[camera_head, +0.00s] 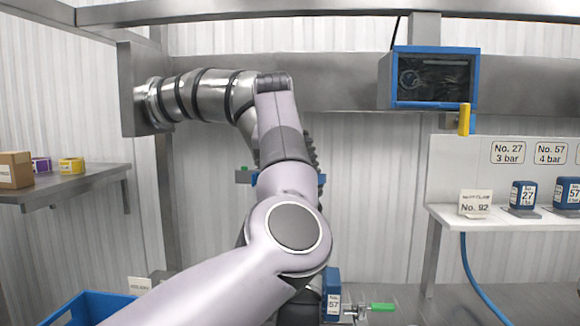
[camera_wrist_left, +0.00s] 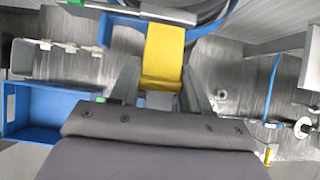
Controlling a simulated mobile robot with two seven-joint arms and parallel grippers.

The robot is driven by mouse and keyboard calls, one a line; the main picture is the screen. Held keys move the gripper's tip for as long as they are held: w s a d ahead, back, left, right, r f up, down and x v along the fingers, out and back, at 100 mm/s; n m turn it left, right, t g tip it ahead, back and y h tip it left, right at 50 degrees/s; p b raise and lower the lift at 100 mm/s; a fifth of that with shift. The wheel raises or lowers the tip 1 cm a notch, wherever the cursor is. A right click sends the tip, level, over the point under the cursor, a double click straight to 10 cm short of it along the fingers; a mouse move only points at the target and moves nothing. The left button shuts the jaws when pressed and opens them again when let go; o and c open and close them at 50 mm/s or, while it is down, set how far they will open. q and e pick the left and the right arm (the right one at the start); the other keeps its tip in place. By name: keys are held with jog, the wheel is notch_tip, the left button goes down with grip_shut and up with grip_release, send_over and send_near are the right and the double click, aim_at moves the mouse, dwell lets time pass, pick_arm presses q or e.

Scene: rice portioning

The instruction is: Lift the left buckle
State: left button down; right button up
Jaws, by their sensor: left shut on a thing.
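In the left wrist view a yellow buckle (camera_wrist_left: 163,55) stands against a blue band (camera_wrist_left: 125,36), with its near end between my fingers. My left gripper (camera_wrist_left: 160,88) is shut on this buckle, one finger on each side. In the head view my left arm covers the gripper and the buckle. My right gripper is in neither view.
A silver pipe (camera_head: 205,95) runs from the wall behind my arm. A blue-framed dark box (camera_head: 430,77) hangs at upper right. A shelf at right holds blue numbered blocks (camera_head: 522,195). A left shelf (camera_head: 85,177) holds small boxes. A blue bin (camera_head: 80,308) is at lower left.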

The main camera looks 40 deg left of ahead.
pick_arm(q)
jog(key=shift+w+a+r, duration=0.1)
jog(key=shift+r, duration=0.3)
jog(key=c, duration=0.5)
grip_release()
jog(key=shift+g, duration=0.3)
jog(key=v, duration=0.7)
jog(key=shift+f, duration=0.1)
jog(key=shift+f, duration=0.1)
